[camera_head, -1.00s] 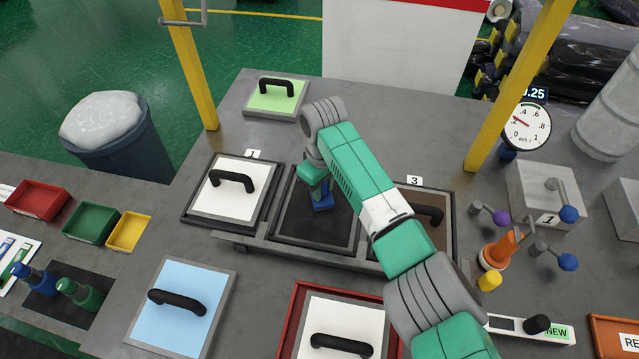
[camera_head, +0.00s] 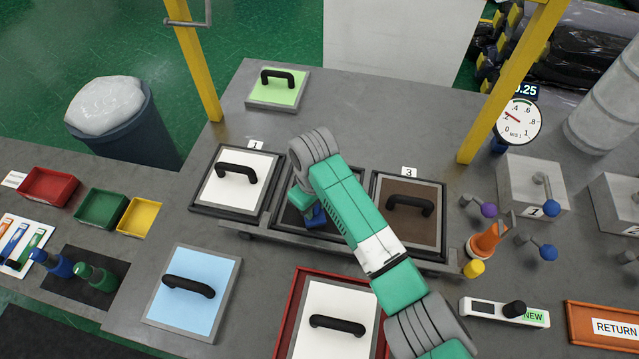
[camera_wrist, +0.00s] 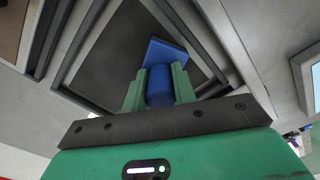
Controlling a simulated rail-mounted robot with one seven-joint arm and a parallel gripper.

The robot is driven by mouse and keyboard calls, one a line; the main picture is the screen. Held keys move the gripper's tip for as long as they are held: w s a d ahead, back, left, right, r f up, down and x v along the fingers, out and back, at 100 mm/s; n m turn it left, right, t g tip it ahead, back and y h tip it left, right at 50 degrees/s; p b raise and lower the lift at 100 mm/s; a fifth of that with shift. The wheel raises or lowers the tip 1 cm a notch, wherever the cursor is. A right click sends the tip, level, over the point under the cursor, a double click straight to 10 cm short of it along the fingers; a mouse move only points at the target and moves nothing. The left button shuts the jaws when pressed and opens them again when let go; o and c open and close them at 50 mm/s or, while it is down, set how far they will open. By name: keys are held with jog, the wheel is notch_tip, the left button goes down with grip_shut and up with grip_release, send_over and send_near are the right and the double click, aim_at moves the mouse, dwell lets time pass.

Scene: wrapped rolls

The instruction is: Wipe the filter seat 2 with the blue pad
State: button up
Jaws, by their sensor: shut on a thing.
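Filter seat 2 (camera_head: 292,215) is the dark, bare square recess between the covered places marked 1 and 3. My gripper (camera_head: 303,203) is over this seat, and my arm hides much of the seat's right part. The blue pad (camera_head: 316,216) is at the gripper's tip, inside the seat's frame. In the wrist view my gripper (camera_wrist: 159,86) is shut on the blue round grip of the pad (camera_wrist: 168,53). The flat pad head is against or just above the dark seat (camera_wrist: 108,60); I cannot tell whether it touches.
A white panel (camera_head: 235,184) with a black handle lies at 1, a brown one (camera_head: 411,222) at 3. A blue panel (camera_head: 190,295) and a red tray (camera_head: 291,312) lie in front. A gauge (camera_head: 518,121) and knobbed levers stand right. A bin (camera_head: 130,130) stands left.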

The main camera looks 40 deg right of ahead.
jog(key=shift+r, duration=4.15)
